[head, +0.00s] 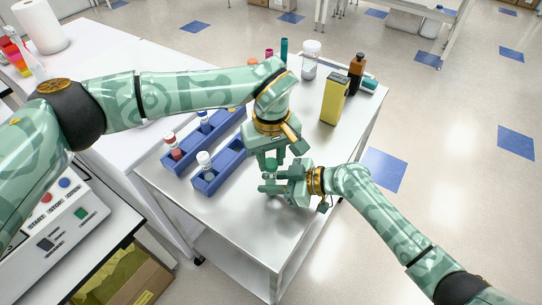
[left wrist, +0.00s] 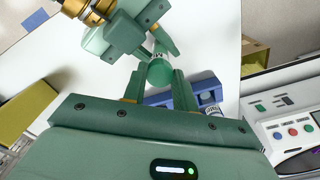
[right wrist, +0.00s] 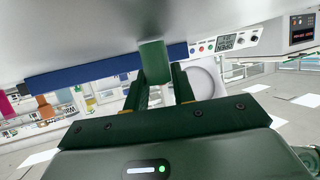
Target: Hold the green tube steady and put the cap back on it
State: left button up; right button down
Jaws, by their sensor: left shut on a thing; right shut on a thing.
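My left gripper (head: 270,160) points down above the table, shut on the green cap (left wrist: 160,73), whose round top shows between its fingertips in the left wrist view. My right gripper (head: 272,178) comes in sideways from the right, just below the left one, shut on the green tube. The tube is mostly hidden by the fingers and the cap; a pale marked sliver shows beside the cap in the left wrist view. A dark green cylinder (right wrist: 152,62) stands at the right fingertips in the right wrist view. I cannot tell whether cap and tube touch.
Blue racks (head: 222,174) with several capped tubes stand left of the grippers. A yellow container (head: 335,99), a brown bottle (head: 356,72) and a clear jar (head: 310,60) stand at the back right. The table front (head: 245,225) is clear.

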pick_arm(q)
jog(key=shift+f, duration=0.55)
jog(key=m, duration=0.4)
jog(key=shift+m, duration=0.4)
jog(key=m, duration=0.2)
jog(key=shift+a+m, duration=0.1)
jog(key=shift+m, duration=0.3)
jog(key=m, duration=0.3)
jog(key=shift+m, duration=1.2)
jog(key=o, duration=0.9)
jog(key=shift+o, duration=0.2)
